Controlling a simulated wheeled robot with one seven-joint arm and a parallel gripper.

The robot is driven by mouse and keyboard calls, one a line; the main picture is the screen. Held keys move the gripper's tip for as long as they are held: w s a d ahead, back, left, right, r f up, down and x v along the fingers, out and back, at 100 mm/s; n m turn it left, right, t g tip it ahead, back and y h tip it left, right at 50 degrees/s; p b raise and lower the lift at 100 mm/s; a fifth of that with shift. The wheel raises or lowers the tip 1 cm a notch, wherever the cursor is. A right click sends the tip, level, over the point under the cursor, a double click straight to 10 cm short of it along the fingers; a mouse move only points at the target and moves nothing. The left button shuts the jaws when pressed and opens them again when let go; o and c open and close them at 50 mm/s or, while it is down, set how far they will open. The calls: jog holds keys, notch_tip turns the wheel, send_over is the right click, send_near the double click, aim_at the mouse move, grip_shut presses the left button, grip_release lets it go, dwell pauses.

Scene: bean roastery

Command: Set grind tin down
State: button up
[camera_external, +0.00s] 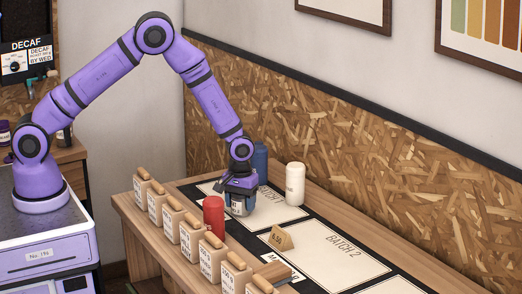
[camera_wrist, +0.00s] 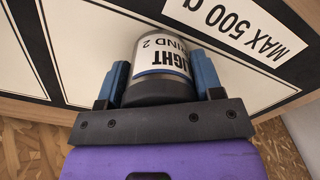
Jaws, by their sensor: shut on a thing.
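The grind tin (camera_external: 241,207) is dark grey with a white label; in the wrist view the tin (camera_wrist: 163,65) shows part of "LIGHT" and "GRIND 2". My gripper (camera_external: 240,192) is shut on it, with one blue finger on each side; both fingers of my gripper (camera_wrist: 161,80) show in the wrist view. The tin is at the front part of the white "BATCH 1" panel (camera_external: 262,212) on the counter, looking about upright. I cannot tell whether its base touches the panel.
A red tin (camera_external: 213,217) stands close on the left, a white tin (camera_external: 295,184) to the right and a blue tin (camera_external: 261,160) behind. Several clipped bags (camera_external: 190,238) line the front edge. A small wooden sign (camera_external: 281,239) stands by the mostly clear "BATCH 2" panel (camera_external: 335,262).

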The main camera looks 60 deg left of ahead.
jog(key=shift+f, duration=0.1)
jog(key=o, duration=1)
jog(key=shift+c, duration=0.2)
